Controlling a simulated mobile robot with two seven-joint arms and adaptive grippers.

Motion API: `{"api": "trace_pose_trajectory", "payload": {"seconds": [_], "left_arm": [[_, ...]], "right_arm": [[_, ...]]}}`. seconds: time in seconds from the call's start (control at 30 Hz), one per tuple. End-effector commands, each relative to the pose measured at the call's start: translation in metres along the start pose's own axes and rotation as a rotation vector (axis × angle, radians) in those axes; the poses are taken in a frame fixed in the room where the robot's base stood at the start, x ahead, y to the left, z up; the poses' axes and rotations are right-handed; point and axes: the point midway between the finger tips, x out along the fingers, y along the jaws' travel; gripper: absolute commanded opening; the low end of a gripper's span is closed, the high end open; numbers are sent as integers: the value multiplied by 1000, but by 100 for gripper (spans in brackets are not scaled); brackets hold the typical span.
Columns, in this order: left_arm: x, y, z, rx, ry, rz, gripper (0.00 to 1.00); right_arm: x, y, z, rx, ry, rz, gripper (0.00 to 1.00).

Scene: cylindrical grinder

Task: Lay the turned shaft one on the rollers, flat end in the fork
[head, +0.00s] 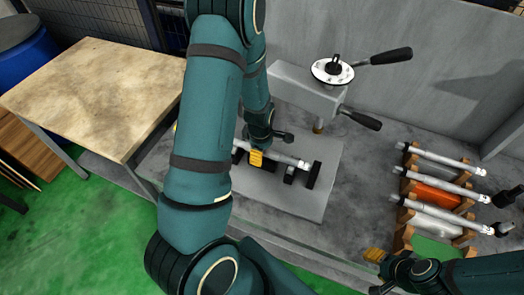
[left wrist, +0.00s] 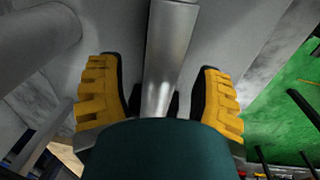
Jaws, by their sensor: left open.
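A grey metal turned shaft (head: 283,156) lies across dark supports (head: 313,176) on a grey plate; its stepped, brighter end points right. My left gripper (head: 257,157) is at the left part of this shaft, from above. In the left wrist view its two yellow-padded fingers (left wrist: 160,98) are apart, one on each side of the shaft (left wrist: 169,55), with gaps between. My arm hides the shaft's left end, so I cannot tell how it sits in the fork. My right gripper (head: 376,270) is at the lower right, away from the shaft; its opening is unclear.
A wooden rack (head: 409,185) on the right holds several similar shafts (head: 440,191). A grey machine head (head: 300,92) with black-handled levers (head: 385,57) stands behind the plate. A wooden-topped table (head: 95,95) is at the left. Bare bench lies between plate and rack.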

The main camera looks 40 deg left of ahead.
Motion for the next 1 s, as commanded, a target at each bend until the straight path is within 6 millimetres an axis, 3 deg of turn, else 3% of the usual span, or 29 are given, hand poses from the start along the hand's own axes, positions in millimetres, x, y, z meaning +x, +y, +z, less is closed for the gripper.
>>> {"api": "trace_pose_trajectory", "payload": {"seconds": [0.07, 0.2, 0.27, 0.67, 1.0], "left_arm": [[0, 0, 0, 0, 0, 0, 65], [0, 0, 0, 0, 0, 0, 15], [0, 0, 0, 0, 0, 0, 0], [-7, 2, 0, 1, 0, 4, 0], [-59, 8, 1, 2, -1, 9, 0]], "right_arm": [[0, 0, 0, 0, 0, 0, 47], [0, 0, 0, 0, 0, 0, 47], [0, 0, 0, 0, 0, 0, 47], [-1, 0, 0, 0, 0, 0, 47], [-10, -4, -1, 0, 0, -2, 47]]}}
